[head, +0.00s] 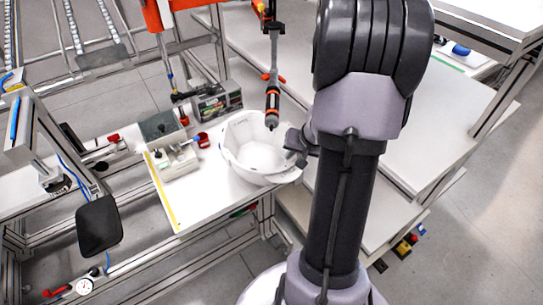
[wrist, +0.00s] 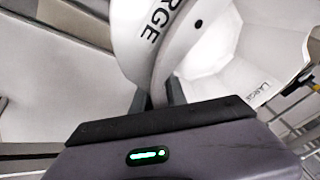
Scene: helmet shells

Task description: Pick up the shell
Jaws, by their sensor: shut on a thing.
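The white helmet shell (head: 252,158) is on or just above the white workbench, its hollow side facing up; I cannot tell whether it touches the surface. My gripper (head: 298,146) is at the shell's right rim, partly hidden by my arm. In the wrist view, my gripper (wrist: 160,98) is shut on the rim of the shell (wrist: 182,42), with a dark finger on each side of the wall. The word "LARGE" is printed on the shell.
A hanging screwdriver tool (head: 272,105) is close above the shell. A grey box device (head: 217,101) stands behind it. A fixture (head: 172,150) and a red cup (head: 203,140) are to its left. A yellow strip (head: 161,191) marks the bench's left side.

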